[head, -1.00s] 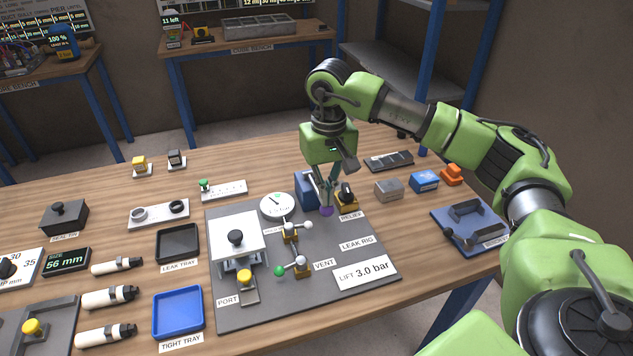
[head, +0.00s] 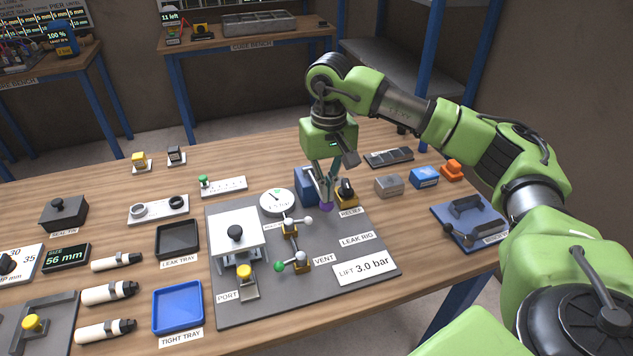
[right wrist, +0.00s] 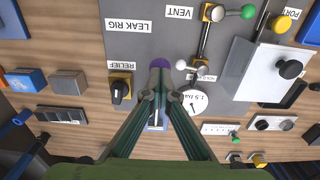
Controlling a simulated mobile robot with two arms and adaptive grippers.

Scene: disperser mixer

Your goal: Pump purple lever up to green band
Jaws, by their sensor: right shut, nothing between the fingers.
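The purple lever's round knob (head: 326,206) stands at the back right of the grey leak rig board, in front of a blue block (head: 306,186). It also shows in the right wrist view (right wrist: 159,63), just beyond my fingertips. My right gripper (head: 325,197) points down from above, its fingers shut with nothing between them, their tips right at the knob. The fingertips (right wrist: 160,88) partly cover the lever, and I cannot tell whether they touch it. The gauge (head: 277,202) is left of the lever; its band and needle are too small to read surely. My left gripper is not in view.
The yellow-based black relief knob (head: 346,193) is close right of my fingers. A white-balled valve handle (head: 307,220) and green-balled vent handle (head: 280,266) stand nearer. A sign (head: 364,270) reads LIFT 3.0 bar.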

